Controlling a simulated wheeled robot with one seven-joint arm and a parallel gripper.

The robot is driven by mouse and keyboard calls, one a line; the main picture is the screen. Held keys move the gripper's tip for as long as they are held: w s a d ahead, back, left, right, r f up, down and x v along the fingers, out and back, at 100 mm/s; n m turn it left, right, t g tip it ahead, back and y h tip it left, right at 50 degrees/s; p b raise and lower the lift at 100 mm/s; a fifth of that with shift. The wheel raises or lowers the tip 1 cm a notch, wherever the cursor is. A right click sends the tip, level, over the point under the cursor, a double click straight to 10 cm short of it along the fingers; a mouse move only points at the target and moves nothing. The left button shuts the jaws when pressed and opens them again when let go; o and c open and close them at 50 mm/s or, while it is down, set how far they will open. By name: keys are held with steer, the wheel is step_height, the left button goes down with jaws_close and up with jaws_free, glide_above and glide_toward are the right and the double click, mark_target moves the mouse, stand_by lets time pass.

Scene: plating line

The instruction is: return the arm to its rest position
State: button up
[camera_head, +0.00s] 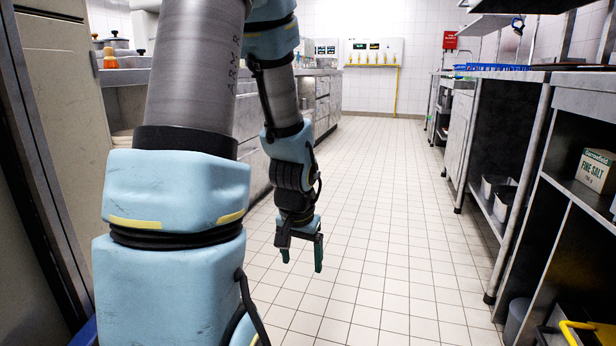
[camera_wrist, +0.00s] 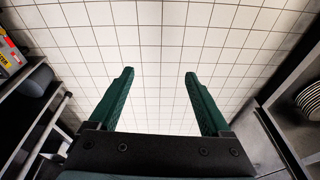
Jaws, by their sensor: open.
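My gripper (camera_head: 302,258) hangs at the end of my blue and grey arm, fingers pointing down over the tiled floor of the aisle. In the wrist view its two green fingers (camera_wrist: 160,95) stand well apart, with only floor tiles between them. It is open and empty, and touches nothing. My upper arm fills much of the left half of the head view and hides part of the counter behind it.
The tiled floor (camera_head: 390,200) is clear along the aisle. Steel shelving (camera_head: 511,130) lines the right side, holding a fine salt box (camera_head: 597,171) and metal pans (camera_head: 503,205). A counter (camera_head: 318,95) runs along the left. Stacked plates (camera_wrist: 309,98) show in the wrist view.

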steer(key=s+a+r+n+g+p, duration=0.1)
steer(key=s+a+r+n+p, duration=0.15)
steer(key=s+a+r, duration=0.45)
step_height(320, 180, up, 37)
steer(key=d+p, duration=0.1)
steer(key=p, duration=3.5)
steer(key=shift+w+d+n, duration=0.35)
steer(key=shift+w, duration=0.1)
steer(key=shift+o, duration=1.4)
steer(key=shift+r, duration=0.1)
steer(key=shift+c, duration=0.2)
